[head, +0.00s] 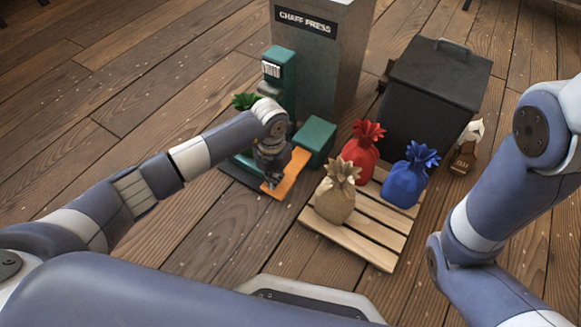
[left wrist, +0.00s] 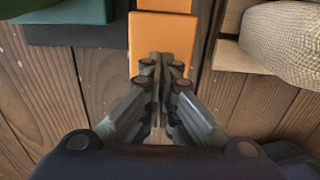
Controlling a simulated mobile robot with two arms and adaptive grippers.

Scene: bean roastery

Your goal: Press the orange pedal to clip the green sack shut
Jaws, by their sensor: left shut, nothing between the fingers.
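The orange pedal (head: 291,173) sticks out low from the front of a teal clipping machine (head: 281,72). The green sack (head: 244,101) stands at the machine; only its leafy top shows clearly, and my left arm hides most of its body. My left gripper (head: 268,184) points down at the pedal, shut and empty. In the left wrist view its closed fingertips (left wrist: 162,57) overlap the pedal (left wrist: 163,32) near its front end. I cannot tell whether they touch it or whether the pedal is pressed. My right arm is at the right, its gripper out of view.
A wooden pallet (head: 352,240) right of the pedal holds a tan sack (head: 335,196), a red sack (head: 362,147) and a blue sack (head: 404,181). Behind stand a black bin (head: 434,95) and a grey chaff press (head: 335,65). The plank floor left is clear.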

